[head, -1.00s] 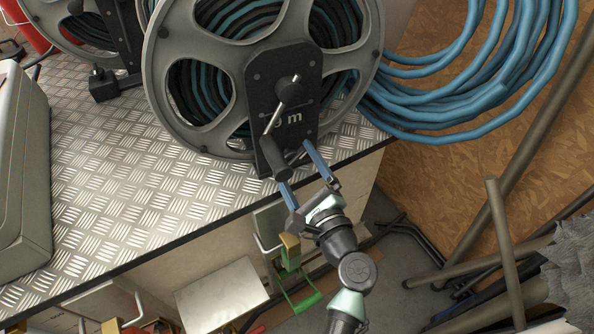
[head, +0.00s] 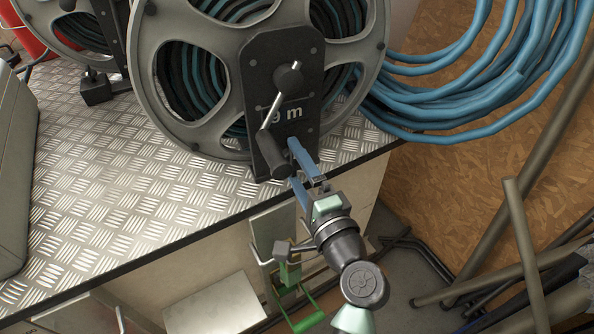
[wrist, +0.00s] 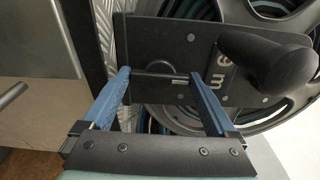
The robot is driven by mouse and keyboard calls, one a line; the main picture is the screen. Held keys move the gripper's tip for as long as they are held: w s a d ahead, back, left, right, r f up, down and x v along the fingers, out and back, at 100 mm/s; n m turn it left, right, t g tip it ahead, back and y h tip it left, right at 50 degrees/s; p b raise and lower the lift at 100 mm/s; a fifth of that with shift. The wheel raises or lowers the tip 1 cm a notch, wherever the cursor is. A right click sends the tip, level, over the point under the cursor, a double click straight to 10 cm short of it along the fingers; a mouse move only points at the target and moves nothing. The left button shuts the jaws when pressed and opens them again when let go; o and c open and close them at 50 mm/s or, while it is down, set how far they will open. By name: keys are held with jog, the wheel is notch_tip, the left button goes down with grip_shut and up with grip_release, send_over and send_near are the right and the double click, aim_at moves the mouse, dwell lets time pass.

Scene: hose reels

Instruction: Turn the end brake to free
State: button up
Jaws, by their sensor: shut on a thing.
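The hose reel (head: 160,92) stands on the bench with a dark end plate (head: 262,78) facing me. The end brake (wrist: 160,76) is a thin metal bar low on this plate. It lies across the gap between my fingertips in the wrist view, with a finger at each end. My gripper (head: 292,162) is shut on it, and it also shows in the wrist view (wrist: 160,78). In the head view the brake is mostly hidden by the fingers and the crank grip. Marks for the brake's positions cannot be read.
The crank handle (head: 270,152) hangs just left of my fingers and looms close in the wrist view (wrist: 268,62). The bench's front edge (head: 205,234) is below. A blue hose coil (head: 440,112) hangs at right. A grey case (head: 14,185) stands at left.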

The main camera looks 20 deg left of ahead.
jog(key=shift+n, duration=0.3)
jog(key=o, duration=1)
jog(key=p+v, duration=0.1)
jog(key=v, duration=1.2)
jog(key=shift+p, duration=0.3)
